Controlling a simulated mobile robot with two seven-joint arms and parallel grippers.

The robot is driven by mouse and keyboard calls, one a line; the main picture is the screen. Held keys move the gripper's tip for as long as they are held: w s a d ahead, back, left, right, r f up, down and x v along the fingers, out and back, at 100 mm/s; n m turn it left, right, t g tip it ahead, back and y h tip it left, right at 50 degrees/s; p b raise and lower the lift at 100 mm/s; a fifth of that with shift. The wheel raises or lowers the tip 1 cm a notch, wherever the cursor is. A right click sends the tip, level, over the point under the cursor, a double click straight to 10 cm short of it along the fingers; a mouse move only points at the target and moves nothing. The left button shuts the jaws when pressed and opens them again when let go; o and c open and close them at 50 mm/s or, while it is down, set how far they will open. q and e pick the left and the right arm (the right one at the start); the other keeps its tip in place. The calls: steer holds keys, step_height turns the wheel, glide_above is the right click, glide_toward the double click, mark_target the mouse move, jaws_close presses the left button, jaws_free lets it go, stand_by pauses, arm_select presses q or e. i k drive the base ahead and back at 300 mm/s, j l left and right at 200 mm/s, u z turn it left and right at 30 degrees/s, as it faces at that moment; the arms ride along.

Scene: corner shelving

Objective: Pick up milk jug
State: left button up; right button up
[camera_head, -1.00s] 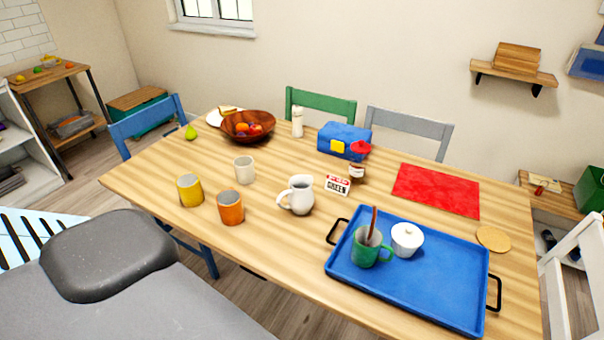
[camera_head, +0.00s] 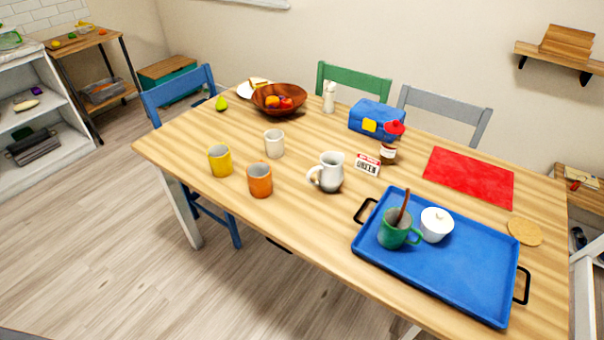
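A white milk jug (camera_head: 329,173) stands upright on the wooden table (camera_head: 290,222), near the middle of its front half. Its handle points left and its spout points right. A small red and white sign (camera_head: 367,165) stands just to its right. An orange cup (camera_head: 260,179) stands to its left. Neither of my grippers shows in the head view.
The table's front edge beside the jug is clear, as is the floor at left.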

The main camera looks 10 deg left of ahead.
mark_target(330, 179)
steer(key=z, duration=0.45)
steer(key=j+z, duration=0.2)
steer(key=z, duration=0.15)
steer(key=i+j+z, duration=0.1)
steer(key=j+z, duration=0.35)
steer(key=z, duration=0.25)
steer(key=j+z, duration=0.25)
steer(key=j, duration=0.2)
steer(key=k+j+z, duration=0.2)
steer(key=j, duration=0.2)
steer(key=k+j, duration=0.1)
steer(key=j, duration=0.3)
steer(key=k+j+z, duration=0.1)
steer(key=j, duration=0.3)
steer(key=k+j, duration=0.1)
steer(key=j, duration=0.3)
